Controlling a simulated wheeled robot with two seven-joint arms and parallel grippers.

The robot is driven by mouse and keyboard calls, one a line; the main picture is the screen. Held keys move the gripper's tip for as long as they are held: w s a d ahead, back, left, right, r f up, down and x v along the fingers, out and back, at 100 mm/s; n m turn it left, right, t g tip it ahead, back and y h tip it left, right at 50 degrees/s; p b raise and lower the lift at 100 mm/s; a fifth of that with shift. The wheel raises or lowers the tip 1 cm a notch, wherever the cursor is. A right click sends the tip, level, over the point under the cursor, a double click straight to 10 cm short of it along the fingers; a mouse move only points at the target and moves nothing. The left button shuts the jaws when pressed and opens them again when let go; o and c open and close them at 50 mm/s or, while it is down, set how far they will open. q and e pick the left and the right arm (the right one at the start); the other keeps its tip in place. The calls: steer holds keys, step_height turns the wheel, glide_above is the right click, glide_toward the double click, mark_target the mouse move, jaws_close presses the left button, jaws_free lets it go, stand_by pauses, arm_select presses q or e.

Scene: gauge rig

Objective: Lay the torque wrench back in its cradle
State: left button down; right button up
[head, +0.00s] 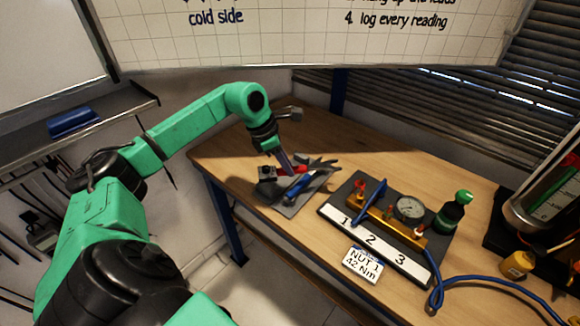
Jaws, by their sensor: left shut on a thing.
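My left gripper (288,169) reaches down over a grey mat (288,208) at the left part of the bench. It is shut on what looks like the torque wrench (298,187), a slim tool with a blue part, low over the mat. Red pieces show right at the fingertips; I cannot tell whether they belong to the wrench or the cradle. A dark block (266,173) beside the fingers, on the mat, looks like part of the cradle. Whether the wrench touches the cradle is hidden by the fingers. My right gripper is not in view.
A dark board with a brass manifold (402,229), a round gauge (410,208) and numbers stands right of the mat. A green-capped bottle (453,211) and a blue hose (480,279) are further right.

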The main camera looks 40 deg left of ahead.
arm_select(q)
steer(key=w+a+n+y, duration=0.1)
steer(key=n, duration=0.1)
steer(key=a+n+t+y+p, duration=0.1)
steer(key=a+n, duration=0.1)
steer(key=n, duration=0.1)
steer(key=w+a+n+y, duration=0.1)
steer(key=a+n, duration=0.1)
steer(key=n, duration=0.1)
steer(key=shift+w+a+r, duration=0.1)
steer(key=shift+w+a, duration=0.1)
steer(key=shift+w, duration=0.1)
steer(key=shift+f+b, duration=2)
steer(key=shift+f, duration=0.7)
steer(key=shift+f+b, duration=0.6)
steer(key=shift+f, duration=0.15)
steer(key=c, duration=0.7)
jaws_free()
steer(key=shift+d, duration=0.1)
steer(key=shift+o, duration=0.2)
steer(key=shift+s, duration=0.1)
